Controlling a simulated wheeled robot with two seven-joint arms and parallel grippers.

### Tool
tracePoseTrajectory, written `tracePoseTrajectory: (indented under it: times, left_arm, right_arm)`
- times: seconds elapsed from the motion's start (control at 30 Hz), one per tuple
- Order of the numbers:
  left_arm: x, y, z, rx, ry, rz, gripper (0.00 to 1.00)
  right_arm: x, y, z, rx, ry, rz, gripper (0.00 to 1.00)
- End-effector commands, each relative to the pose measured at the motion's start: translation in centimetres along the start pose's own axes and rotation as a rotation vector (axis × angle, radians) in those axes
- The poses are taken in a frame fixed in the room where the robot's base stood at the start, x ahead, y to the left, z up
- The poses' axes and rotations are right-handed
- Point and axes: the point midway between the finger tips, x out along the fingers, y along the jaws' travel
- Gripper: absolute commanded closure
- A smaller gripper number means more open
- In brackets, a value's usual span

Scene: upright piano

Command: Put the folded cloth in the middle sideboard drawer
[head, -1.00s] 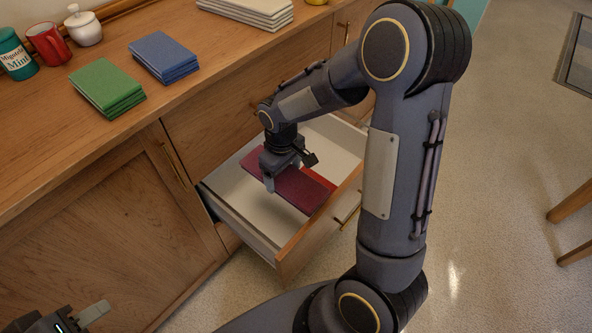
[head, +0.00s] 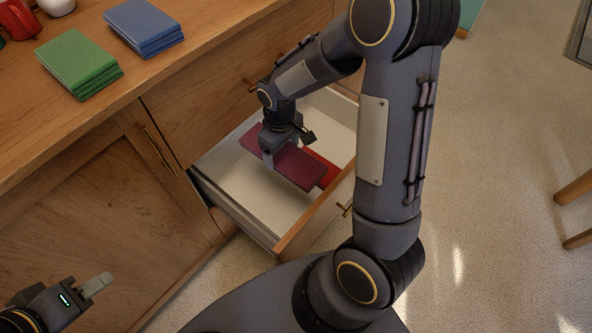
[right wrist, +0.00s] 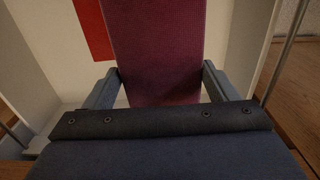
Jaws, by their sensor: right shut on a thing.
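A maroon folded cloth (head: 300,167) is held by my right gripper (head: 277,155) over the open sideboard drawer (head: 225,197). The right wrist view shows the cloth (right wrist: 155,45) between the two fingers of my right gripper (right wrist: 160,85). I cannot tell whether the cloth touches the drawer floor. A flat red thing (head: 328,176) lies in the drawer, partly hidden by the cloth; it also shows in the right wrist view (right wrist: 91,30). My left gripper (head: 97,284) is at the lower left, empty and away from the drawer; its jaw opening is unclear.
A green folded stack (head: 78,62) and a blue one (head: 143,26) lie on the sideboard top (head: 25,128), near a red mug (head: 18,16). A closed cabinet door (head: 95,210) is left of the drawer. Carpet (head: 490,190) is open at the right.

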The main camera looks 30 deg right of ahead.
Motion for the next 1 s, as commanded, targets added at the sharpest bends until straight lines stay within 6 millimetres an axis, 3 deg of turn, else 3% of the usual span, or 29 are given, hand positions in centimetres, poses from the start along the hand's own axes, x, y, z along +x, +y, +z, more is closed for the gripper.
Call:
tracePoseTrajectory:
  times: [0.03,0.3,0.47,0.7,1.0]
  left_arm:
    - [1.2,-0.6,0.6,0.000,0.000,0.000,0.64]
    - [4.2,-1.9,2.1,0.000,0.000,0.000,0.64]
    - [5.0,-2.3,2.5,0.000,0.000,0.000,0.64]
    - [6.5,-3.0,3.3,0.000,0.000,0.000,0.64]
    - [7.4,-3.4,3.7,0.000,0.000,0.000,0.64]
  right_arm:
    - [1.8,0.0,0.1,0.000,-0.002,0.000,0.49]
    - [7.0,0.0,0.0,0.000,-0.001,0.000,0.49]
    - [8.7,0.0,0.0,0.000,-0.001,0.000,0.49]
    - [13.2,0.0,0.1,0.000,-0.002,0.000,0.49]
    - [15.8,0.0,0.0,0.000,-0.002,0.000,0.49]
